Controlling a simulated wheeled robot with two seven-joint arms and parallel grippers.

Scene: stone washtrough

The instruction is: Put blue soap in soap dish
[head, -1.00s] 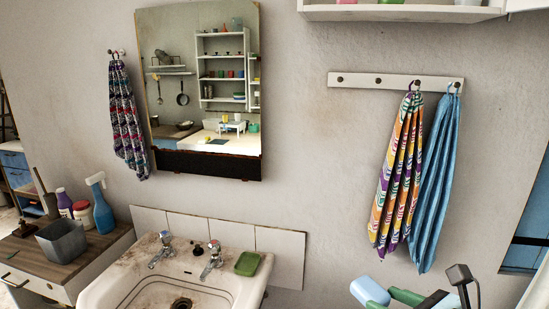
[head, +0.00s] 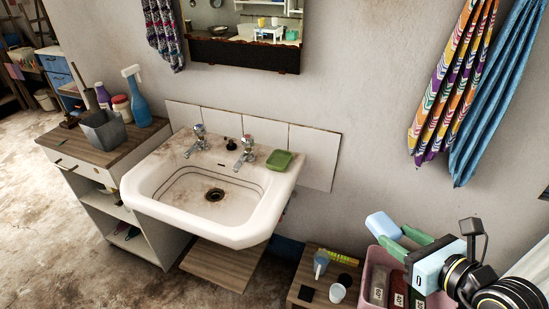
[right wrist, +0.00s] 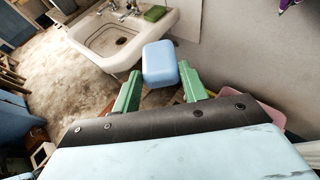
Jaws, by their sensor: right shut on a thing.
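My right gripper (head: 400,238) has green fingers and is shut on the blue soap (head: 382,225), a rounded light-blue block. The soap sticks out past the fingertips, held in the air to the right of the sink. In the right wrist view the blue soap (right wrist: 160,62) sits between the two green fingers. The green soap dish (head: 279,161) rests on the back right corner of the sink (head: 262,215). In the right wrist view the dish (right wrist: 154,13) is at the top, beyond the soap. The soap and dish are well apart. My left gripper is not in view.
Two taps (head: 245,148) stand on the sink's back ledge, left of the dish. Below my right gripper are a pink bin (head: 366,285) and a low wooden stand (head: 306,272) with a cup. A cabinet (head: 80,147) with bottles stands left. Towels hang at right.

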